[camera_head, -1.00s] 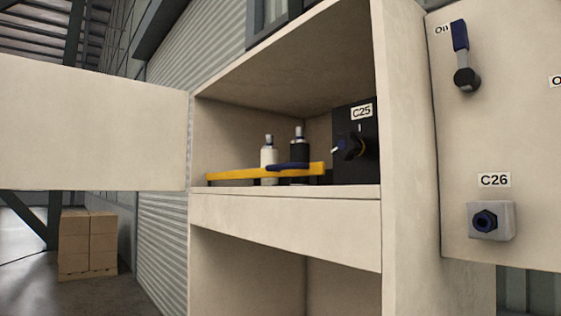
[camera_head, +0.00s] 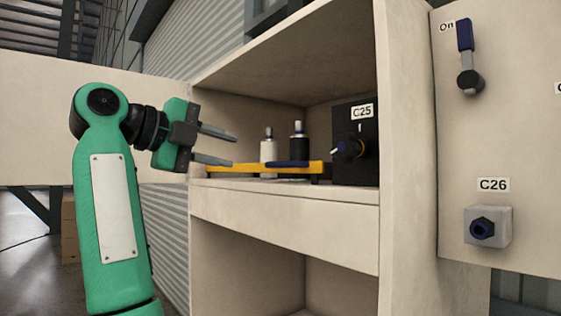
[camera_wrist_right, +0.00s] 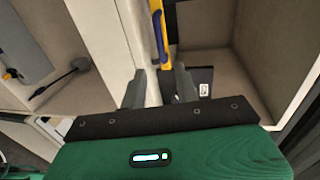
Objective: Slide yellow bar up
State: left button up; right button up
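The yellow bar (camera_head: 262,169) lies level along the front of the cabinet's upper shelf, with a blue grip (camera_head: 288,164) near its right end. My right gripper (camera_head: 233,149) is open and empty at the shelf's left front, its fingers pointing right. The lower finger appears close to the bar's left end; I cannot tell whether they touch. In the right wrist view the bar (camera_wrist_right: 155,6) and its blue grip (camera_wrist_right: 158,38) lie ahead of the parted fingers (camera_wrist_right: 160,84), roughly in line with the gap. My left gripper is not in view.
The cabinet's right wall (camera_head: 408,150) and shelf edge (camera_head: 285,189) bound the space. A panel with C26 is farther right.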

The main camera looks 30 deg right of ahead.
aim_at(277, 164)
jog(key=p+x, duration=0.3)
jog(key=x, duration=0.9)
jog(key=shift+d+p, duration=0.1)
jog(key=shift+p, duration=0.25)
jog(key=shift+x, duration=0.8)
jog(key=shift+f, duration=0.15)
jog(key=shift+c, duration=0.2)
grip_shut()
